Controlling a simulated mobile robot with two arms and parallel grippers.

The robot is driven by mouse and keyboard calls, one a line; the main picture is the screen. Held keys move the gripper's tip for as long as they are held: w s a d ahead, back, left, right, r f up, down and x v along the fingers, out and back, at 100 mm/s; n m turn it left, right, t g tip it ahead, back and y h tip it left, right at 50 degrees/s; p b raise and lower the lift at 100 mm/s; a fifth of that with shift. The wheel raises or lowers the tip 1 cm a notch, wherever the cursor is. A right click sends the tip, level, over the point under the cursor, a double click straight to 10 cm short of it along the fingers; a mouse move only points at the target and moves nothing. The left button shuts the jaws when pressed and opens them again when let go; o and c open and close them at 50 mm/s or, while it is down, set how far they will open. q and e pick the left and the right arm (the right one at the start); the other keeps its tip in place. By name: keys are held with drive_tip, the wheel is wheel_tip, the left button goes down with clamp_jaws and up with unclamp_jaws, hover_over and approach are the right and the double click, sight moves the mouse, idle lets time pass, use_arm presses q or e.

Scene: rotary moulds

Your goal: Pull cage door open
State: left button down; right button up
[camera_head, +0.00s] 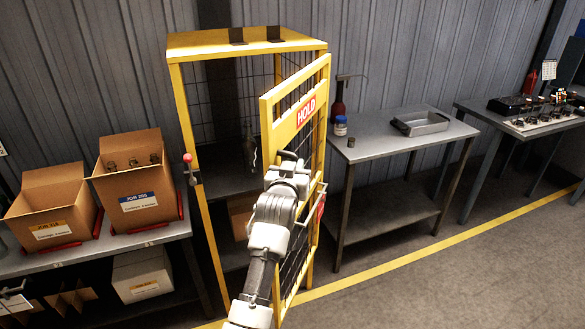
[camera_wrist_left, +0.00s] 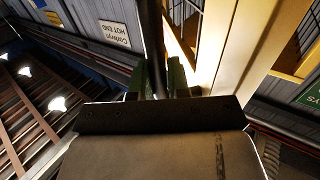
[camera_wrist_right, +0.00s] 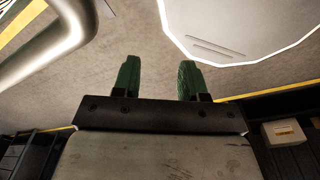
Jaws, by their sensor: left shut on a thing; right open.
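The yellow cage door (camera_head: 268,125) with a red HOLD sign (camera_head: 306,112) stands swung outward from the yellow cage (camera_head: 178,95), its free edge toward me. My left gripper (camera_head: 289,158) is at the door's free edge. In the left wrist view its green fingers (camera_wrist_left: 161,80) are shut on a dark upright bar, the door handle (camera_wrist_left: 157,45), beside the door's yellow frame (camera_wrist_left: 240,45). The handle is mostly hidden by the gripper in the head view. My right gripper (camera_wrist_right: 158,82) is open and empty above the floor; it is outside the head view.
A red-knobbed latch (camera_head: 188,160) is on the cage's left post. Cardboard boxes (camera_head: 138,205) stand on a bench to the left. A metal table (camera_head: 385,145) with a tray (camera_head: 420,123) stands right of the door. Grey floor (camera_head: 440,285) is clear at lower right.

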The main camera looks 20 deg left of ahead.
use_arm(q)
drive_tip(key=shift+r, duration=0.25)
drive_tip(key=c, duration=1.1)
unclamp_jaws()
drive_tip(key=shift+w+f, duration=0.1)
drive_tip(key=shift+w, duration=0.05)
drive_tip(key=shift+f, duration=0.1)
use_arm(e)
drive_tip(key=shift+w+d, duration=0.1)
drive_tip(key=shift+d, duration=0.45)
use_arm(q)
drive_tip(key=s+d+b, duration=0.1)
drive_tip(key=s+b, duration=0.1)
drive_tip(key=s, duration=0.5)
drive_tip(key=shift+s, duration=0.2)
use_arm(e)
wheel_tip(320, 180, down, 2)
drive_tip(key=shift+a+f, duration=0.1)
drive_tip(key=shift+a, duration=0.05)
use_arm(q)
drive_tip(key=shift+c, duration=0.3)
use_arm(e)
drive_tip(key=shift+a, duration=0.1)
